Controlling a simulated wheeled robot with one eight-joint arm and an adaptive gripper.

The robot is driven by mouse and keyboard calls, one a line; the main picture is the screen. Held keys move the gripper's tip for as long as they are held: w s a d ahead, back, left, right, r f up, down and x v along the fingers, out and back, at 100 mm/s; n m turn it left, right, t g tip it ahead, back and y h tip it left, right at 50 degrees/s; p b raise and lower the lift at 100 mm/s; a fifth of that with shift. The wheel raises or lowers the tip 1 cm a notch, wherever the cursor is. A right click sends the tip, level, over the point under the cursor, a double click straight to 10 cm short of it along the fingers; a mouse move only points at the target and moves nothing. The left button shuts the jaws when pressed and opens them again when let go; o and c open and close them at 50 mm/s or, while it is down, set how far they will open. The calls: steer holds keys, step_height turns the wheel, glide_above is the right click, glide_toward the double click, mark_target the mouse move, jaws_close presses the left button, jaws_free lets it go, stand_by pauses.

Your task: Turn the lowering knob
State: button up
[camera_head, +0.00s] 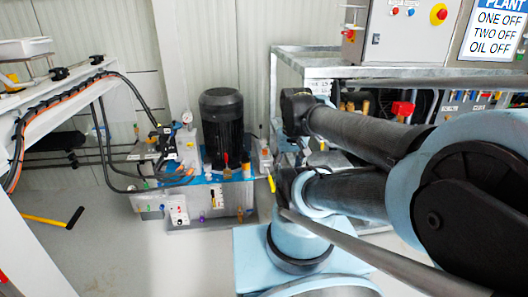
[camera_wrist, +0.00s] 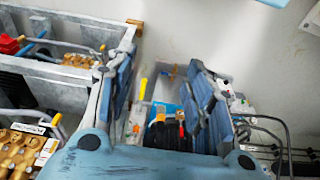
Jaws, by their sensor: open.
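The hydraulic unit (camera_head: 185,205) stands at the centre left in the head view, with a black motor (camera_head: 222,125) on its blue top. Several small coloured knobs sit on its front and top, including a red one (camera_head: 226,160); I cannot tell which is the lowering knob. My gripper (camera_wrist: 163,75) is open and empty in the wrist view, its two blue-grey fingers apart. Part of the unit's blue top (camera_wrist: 160,108) shows between and beyond the fingers, along with a yellow-handled lever (camera_wrist: 143,88). In the head view I cannot make out the fingers.
A metal frame (camera_head: 310,72) with a grey control box (camera_head: 410,30) stands at the right, and its rails also show at the left in the wrist view. A white beam with cables (camera_head: 60,98) is at the left.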

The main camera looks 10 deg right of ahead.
steer(key=w+r+m, duration=0.4)
steer(key=w+r, duration=0.4)
steer(key=w, duration=0.6)
steer(key=m+g, duration=0.2)
steer(key=m, duration=1)
glide_above(265, 150)
step_height(265, 150, down, 16)
steer(key=f, duration=0.1)
step_height(265, 150, down, 16)
steer(key=shift+w+a+r, duration=0.1)
steer(key=shift+w, duration=0.05)
